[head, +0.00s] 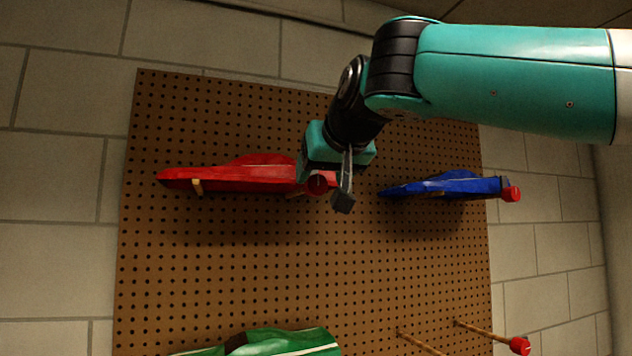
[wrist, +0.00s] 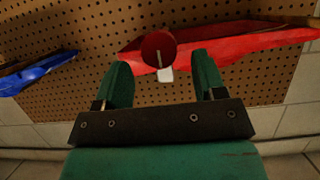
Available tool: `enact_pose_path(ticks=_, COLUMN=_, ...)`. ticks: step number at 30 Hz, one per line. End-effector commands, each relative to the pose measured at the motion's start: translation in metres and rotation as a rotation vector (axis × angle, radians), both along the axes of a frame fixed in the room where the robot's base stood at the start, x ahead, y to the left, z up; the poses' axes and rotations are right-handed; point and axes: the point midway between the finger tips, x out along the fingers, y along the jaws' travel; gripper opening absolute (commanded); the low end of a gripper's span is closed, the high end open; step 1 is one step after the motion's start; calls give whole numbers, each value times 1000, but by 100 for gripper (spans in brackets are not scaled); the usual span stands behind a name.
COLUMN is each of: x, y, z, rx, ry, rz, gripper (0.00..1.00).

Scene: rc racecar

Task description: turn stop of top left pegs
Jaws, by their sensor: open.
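The top left pegs (head: 198,187) hold a red car body (head: 230,176) on the pegboard. A round red stop (head: 317,184) is at that car's right end; in the wrist view the stop (wrist: 158,49) faces me, with a small white tab on its lower edge. My gripper (head: 330,195) is open in front of it. In the wrist view, the green fingertips of my gripper (wrist: 160,62) lie on either side of the stop with visible gaps. I cannot tell whether the stop is in depth between the fingers. My gripper partly hides the car's right end in the head view.
A blue car body (head: 445,187) with a red stop (head: 511,193) hangs to the right. A green car body (head: 265,345) is at the lower left. Bare pegs (head: 480,331), one with a red stop (head: 520,346), stick out lower right. The pegboard's (head: 270,265) middle is clear.

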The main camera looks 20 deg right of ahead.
Motion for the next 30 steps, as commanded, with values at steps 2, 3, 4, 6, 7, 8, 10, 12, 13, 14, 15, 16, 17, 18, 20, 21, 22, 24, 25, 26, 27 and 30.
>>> enact_pose_path(ticks=2, x=14, y=-2, z=-4, rx=0, ry=4, rz=-3, gripper=64)
enact_pose_path(ticks=3, x=19, y=-1, z=-5, rx=-1, ry=2, rz=-2, gripper=64)
enact_pose_path(ticks=4, x=23, y=-1, z=-7, rx=-1, ry=2, rz=-2, gripper=64)
enact_pose_path(ticks=6, x=29, y=0, z=-10, rx=0, ry=1, rz=-1, gripper=64)
enact_pose_path(ticks=7, x=31, y=0, z=-11, rx=0, ry=1, rz=-1, gripper=64)
enact_pose_path(ticks=8, x=33, y=0, z=-12, rx=1, ry=0, rz=-1, gripper=64)
enact_pose_path(ticks=10, x=36, y=0, z=-14, rx=0, ry=1, rz=0, gripper=64)
enact_pose_path(ticks=12, x=37, y=0, z=-15, rx=0, ry=1, rz=1, gripper=64)
enact_pose_path(ticks=13, x=37, y=0, z=-15, rx=0, ry=1, rz=1, gripper=64)
enact_pose_path(ticks=14, x=38, y=0, z=-15, rx=0, ry=0, rz=1, gripper=64)
enact_pose_path(ticks=15, x=37, y=0, z=-15, rx=0, ry=0, rz=1, gripper=64)
enact_pose_path(ticks=16, x=37, y=0, z=-16, rx=0, ry=0, rz=1, gripper=64)
enact_pose_path(ticks=17, x=37, y=0, z=-15, rx=0, ry=0, rz=1, gripper=64)
enact_pose_path(ticks=18, x=37, y=0, z=-15, rx=0, ry=0, rz=1, gripper=64)
enact_pose_path(ticks=20, x=37, y=0, z=-15, rx=0, ry=0, rz=1, gripper=55)
enact_pose_path(ticks=21, x=37, y=0, z=-15, rx=0, ry=0, rz=1, gripper=46)
enact_pose_path(ticks=22, x=37, y=0, z=-15, rx=0, ry=0, rz=1, gripper=39)
enact_pose_path(ticks=24, x=37, y=0, z=-15, rx=0, ry=0, rz=1, gripper=23)
enact_pose_path(ticks=25, x=37, y=0, z=-15, rx=0, ry=0, rz=1, gripper=16)
enact_pose_path(ticks=26, x=37, y=0, z=-15, rx=0, ry=0, rz=1, gripper=15)
enact_pose_path(ticks=27, x=37, y=0, z=-15, rx=0, ry=0, rz=1, gripper=15)
enact_pose_path(ticks=30, x=37, y=0, z=-15, rx=4, ry=-1, rz=2, gripper=15)
